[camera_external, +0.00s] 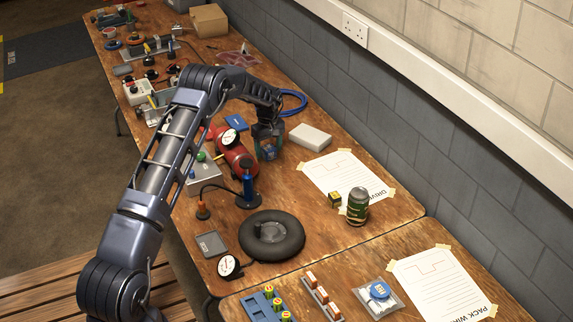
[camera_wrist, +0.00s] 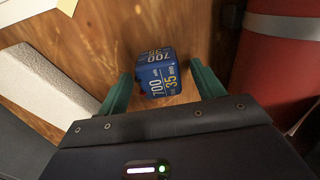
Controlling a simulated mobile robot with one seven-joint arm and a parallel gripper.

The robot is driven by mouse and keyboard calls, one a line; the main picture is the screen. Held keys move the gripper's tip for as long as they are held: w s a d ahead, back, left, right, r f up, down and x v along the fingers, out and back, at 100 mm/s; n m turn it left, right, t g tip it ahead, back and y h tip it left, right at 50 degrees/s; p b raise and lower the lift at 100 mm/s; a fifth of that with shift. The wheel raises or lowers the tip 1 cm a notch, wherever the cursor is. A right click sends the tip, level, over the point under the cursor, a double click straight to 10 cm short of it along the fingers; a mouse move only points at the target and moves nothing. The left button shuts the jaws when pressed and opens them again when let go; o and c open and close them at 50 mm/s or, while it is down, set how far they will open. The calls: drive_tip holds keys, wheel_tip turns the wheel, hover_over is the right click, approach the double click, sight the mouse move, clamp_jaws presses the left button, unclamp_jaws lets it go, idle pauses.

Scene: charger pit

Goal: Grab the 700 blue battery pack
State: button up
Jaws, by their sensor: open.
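The blue battery pack (camera_wrist: 158,78) is marked 700 and 35 in white and yellow. In the wrist view it stands on the wooden table between the two green fingers of my gripper (camera_wrist: 163,88), near their tips. Gaps show on both sides of it, so the fingers are open and not touching it. In the external view my gripper (camera_external: 268,148) points down beside the red tank, and the blue pack (camera_external: 269,153) shows partly between the fingers, which hide some of it.
A red tank (camera_external: 236,160) stands close on one side; it fills the right of the wrist view (camera_wrist: 285,50). A white block (camera_external: 310,137) lies on the other side, also in the wrist view (camera_wrist: 45,85). A dark tyre (camera_external: 272,235) and a green can (camera_external: 358,206) are nearer the front.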

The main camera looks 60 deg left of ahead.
drive_tip(key=shift+f, duration=0.3)
drive_tip(key=c, duration=1.2)
drive_tip(key=shift+r, duration=0.1)
